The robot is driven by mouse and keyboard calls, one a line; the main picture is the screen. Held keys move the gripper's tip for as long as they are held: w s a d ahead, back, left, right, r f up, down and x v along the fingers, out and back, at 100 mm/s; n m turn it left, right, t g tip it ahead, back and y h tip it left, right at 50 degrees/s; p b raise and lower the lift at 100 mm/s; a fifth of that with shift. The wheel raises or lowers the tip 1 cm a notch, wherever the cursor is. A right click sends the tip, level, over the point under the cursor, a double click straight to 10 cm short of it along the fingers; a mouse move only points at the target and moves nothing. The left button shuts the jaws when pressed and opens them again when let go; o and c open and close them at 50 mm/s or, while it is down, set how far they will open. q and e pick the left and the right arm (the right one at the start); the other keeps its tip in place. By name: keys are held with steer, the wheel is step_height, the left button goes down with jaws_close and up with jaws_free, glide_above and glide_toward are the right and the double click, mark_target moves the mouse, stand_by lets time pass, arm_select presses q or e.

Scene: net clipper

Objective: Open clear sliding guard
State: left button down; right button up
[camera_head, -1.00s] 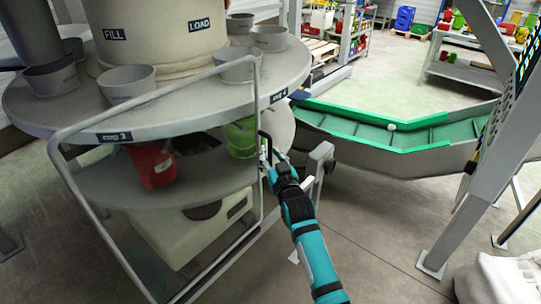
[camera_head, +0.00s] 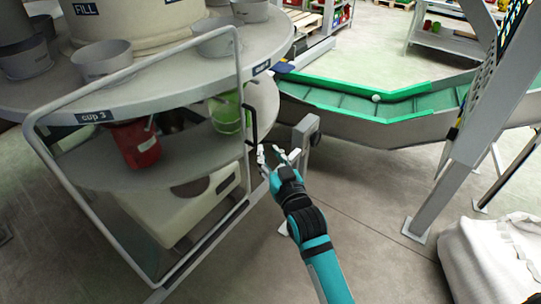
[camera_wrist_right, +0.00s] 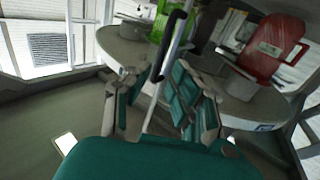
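The clear sliding guard is a see-through panel in a grey tube frame (camera_head: 135,78), standing in front of the round machine's front side. A black handle (camera_head: 249,128) sits on its right upright; the wrist view also shows this handle (camera_wrist_right: 172,42). My right gripper (camera_head: 276,152) is just right of and below the handle, apart from it. Its fingers are spread and empty. In the right wrist view the frame's grey bar shows between the fingers (camera_wrist_right: 158,98), with the handle beyond the fingertips. The guard looks closed across the cups.
Behind the guard, a red cup (camera_head: 136,143) and a green cup (camera_head: 228,110) hang under the round table (camera_head: 180,75). A green-edged conveyor (camera_head: 400,108) and a grey post stand to the right. A white sack (camera_head: 490,258) lies at lower right.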

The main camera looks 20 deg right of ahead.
steer(key=shift+s, duration=0.15)
steer(key=shift+o, duration=1.3)
steer(key=shift+d, duration=0.1)
steer(key=n+g+y+b, duration=0.2)
steer(key=n+y+b, duration=0.25)
steer(key=y, duration=0.25)
glide_toward(256, 128)
steer(key=p+x, duration=0.4)
steer(key=x, duration=0.6)
steer(key=shift+w+a, duration=0.2)
steer(key=shift+w, duration=0.1)
jaws_close()
